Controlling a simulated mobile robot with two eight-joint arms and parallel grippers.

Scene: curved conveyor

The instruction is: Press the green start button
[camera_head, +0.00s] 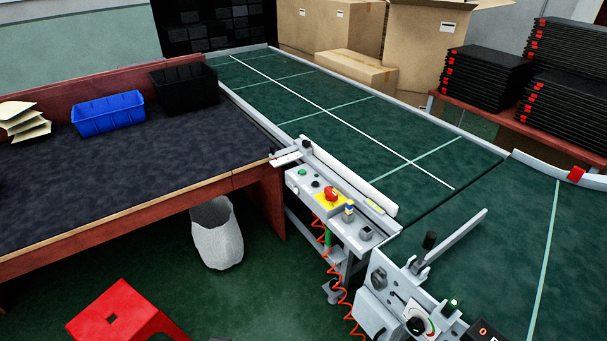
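A grey control box (345,222) is mounted on the near side of the conveyor, right of the workbench. A small green button (302,172) sits at its far left end, beside a small black button (315,183). A red emergency-stop knob (331,194) on a yellow plate is further along the box. A second small green button or lamp (453,303) shows on the nearer control unit at the bottom right; I cannot tell which green one is the start button. Neither of my grippers is in view.
The green conveyor (330,110) curves along the right and has no items on it. A workbench (120,165) with blue (108,110) and black bins stands left. A white waste bin (217,235) and a red stool (125,315) stand on the floor.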

